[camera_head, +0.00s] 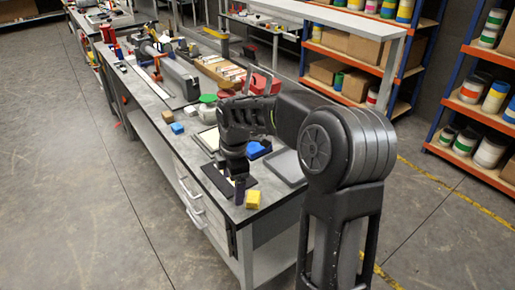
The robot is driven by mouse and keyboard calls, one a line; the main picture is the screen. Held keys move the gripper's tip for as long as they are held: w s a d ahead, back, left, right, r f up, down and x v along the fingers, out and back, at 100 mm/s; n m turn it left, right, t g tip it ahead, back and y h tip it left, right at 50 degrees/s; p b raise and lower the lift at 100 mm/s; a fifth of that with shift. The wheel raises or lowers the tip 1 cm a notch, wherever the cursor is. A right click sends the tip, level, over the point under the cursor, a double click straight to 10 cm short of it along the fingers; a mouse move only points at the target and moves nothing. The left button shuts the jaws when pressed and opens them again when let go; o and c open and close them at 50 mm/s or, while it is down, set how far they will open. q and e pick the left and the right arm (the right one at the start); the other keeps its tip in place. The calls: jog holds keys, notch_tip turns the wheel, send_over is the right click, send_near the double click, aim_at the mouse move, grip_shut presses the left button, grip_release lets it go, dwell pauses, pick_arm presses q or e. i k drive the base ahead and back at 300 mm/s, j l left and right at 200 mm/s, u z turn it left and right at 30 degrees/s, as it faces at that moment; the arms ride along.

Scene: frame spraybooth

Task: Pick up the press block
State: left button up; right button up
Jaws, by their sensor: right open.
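I cannot tell for certain which small piece is the press block. A yellow block (253,199) lies at the near edge of the grey workbench top (215,178). A blue block (177,128) and a tan block (167,117) lie farther along the left edge. My right gripper (240,188) points down over a dark mat, just left of and behind the yellow block and apart from it. It is open, though its fingers overlap in this view. My forearm hides part of the bench. My left gripper is not in view.
A blue piece (257,149) and a dark grey tray (286,167) lie right of my gripper. Green-lidded and white containers (208,102) and a red box (262,83) stand behind. Shelves with cans (470,90) stand at right. The floor at left is clear.

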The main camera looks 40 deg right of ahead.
aim_at(255, 150)
jog(key=i+l, duration=0.2)
jog(key=l, duration=0.2)
jog(key=i+l, duration=0.2)
jog(key=l, duration=0.2)
jog(key=i+l, duration=0.2)
jog(key=l, duration=0.2)
